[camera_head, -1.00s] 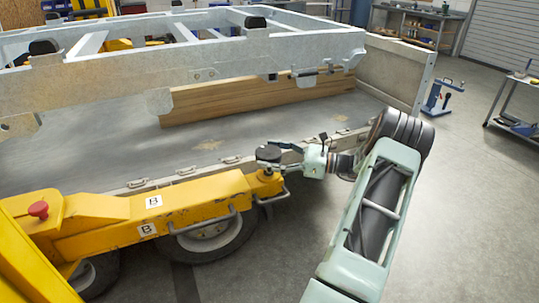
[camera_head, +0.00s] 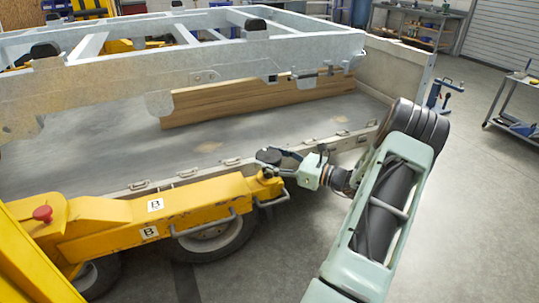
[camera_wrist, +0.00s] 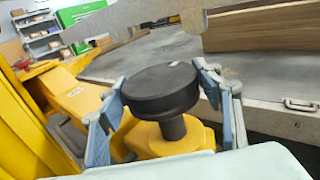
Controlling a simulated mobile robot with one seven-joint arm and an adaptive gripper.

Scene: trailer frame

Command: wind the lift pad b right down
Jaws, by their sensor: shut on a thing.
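The yellow lift arm marked B (camera_head: 195,210) reaches in from the left. At its outer end stands lift pad B (camera_head: 268,155), a black round disc on a short dark stem. In the wrist view the pad (camera_wrist: 160,90) fills the space between the two fingers, upright above the yellow arm end (camera_wrist: 170,141). My gripper (camera_wrist: 160,78) is shut on the pad's rim, one finger at each side. In the head view my gripper (camera_head: 288,163) comes to the pad from the right and its fingers are hard to make out. The stem's lower end is hidden.
A galvanised trailer frame (camera_head: 200,75) spans the back above a grey platform (camera_head: 240,135). A wooden beam (camera_head: 255,98) lies beneath it. A red knob (camera_head: 42,213) tops the yellow lift at left. A wheel (camera_head: 215,240) stands below the arm.

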